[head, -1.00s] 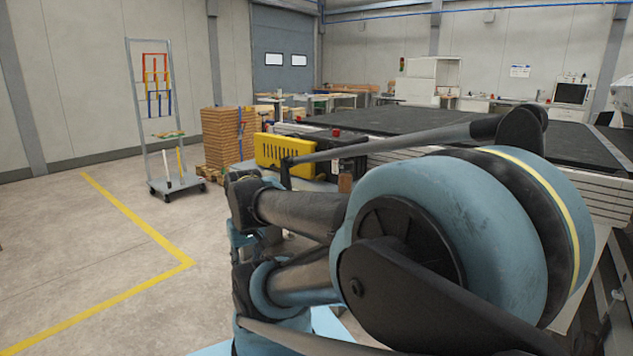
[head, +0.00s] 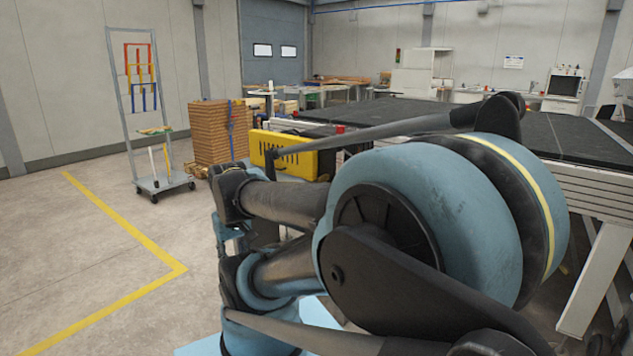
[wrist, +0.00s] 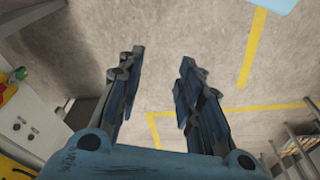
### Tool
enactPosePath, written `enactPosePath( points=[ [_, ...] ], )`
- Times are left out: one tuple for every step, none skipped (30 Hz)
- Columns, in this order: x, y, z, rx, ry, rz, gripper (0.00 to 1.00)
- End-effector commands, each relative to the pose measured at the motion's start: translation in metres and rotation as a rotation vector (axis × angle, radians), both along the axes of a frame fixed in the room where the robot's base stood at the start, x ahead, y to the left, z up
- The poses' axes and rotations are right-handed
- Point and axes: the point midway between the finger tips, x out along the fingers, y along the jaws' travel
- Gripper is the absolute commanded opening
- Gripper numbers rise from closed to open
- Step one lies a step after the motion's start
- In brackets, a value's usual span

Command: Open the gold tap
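I cannot make out a gold tap in either view. My gripper (wrist: 162,58) shows in the wrist view with its two dark blue-grey fingers spread well apart. Bare concrete floor with yellow lines shows between and beyond the fingers, and nothing is between them. In the head view my blue and black arm fills the lower right and hides much of what is behind it; the gripper's fingers are not distinguishable there.
A yellow slotted box (head: 298,158) is by the large black-topped table (head: 410,122). A wheeled rack (head: 150,110) and stacked brown boards (head: 218,132) stand left. A grey panel with knobs (wrist: 25,122) is at the wrist view's left edge. Floor at left is clear.

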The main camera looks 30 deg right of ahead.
Motion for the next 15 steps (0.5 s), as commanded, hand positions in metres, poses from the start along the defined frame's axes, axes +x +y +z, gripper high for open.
enactPosePath(
  points=[
    [0.000,0.000,0.000,0.000,0.000,0.000,0.33],
    [0.000,0.000,0.000,0.000,0.000,0.000,0.33],
    [0.000,0.000,0.000,0.000,0.000,0.000,0.38],
    [0.000,0.000,0.000,0.000,0.000,0.000,0.43],
    [-0.004,0.000,0.003,-0.001,-0.007,-0.002,0.43],
    [-0.006,-0.001,0.005,-0.004,-0.013,-0.007,0.43],
    [-0.005,-0.003,0.006,-0.006,-0.016,-0.013,0.43],
    [-0.003,-0.004,0.007,-0.011,-0.018,-0.022,0.43],
    [0.002,-0.008,0.009,-0.019,-0.024,-0.038,0.43],
    [0.006,-0.011,0.011,-0.028,-0.029,-0.053,0.43],
    [0.012,-0.014,0.013,-0.036,-0.034,-0.070,0.43],
    [0.019,-0.019,0.016,-0.051,-0.043,-0.096,0.43],
    [0.026,-0.023,0.019,-0.062,-0.051,-0.118,0.43],
    [0.032,-0.028,0.022,-0.076,-0.060,-0.143,0.43],
    [0.042,-0.036,0.025,-0.093,-0.074,-0.176,0.43]
  ],
)
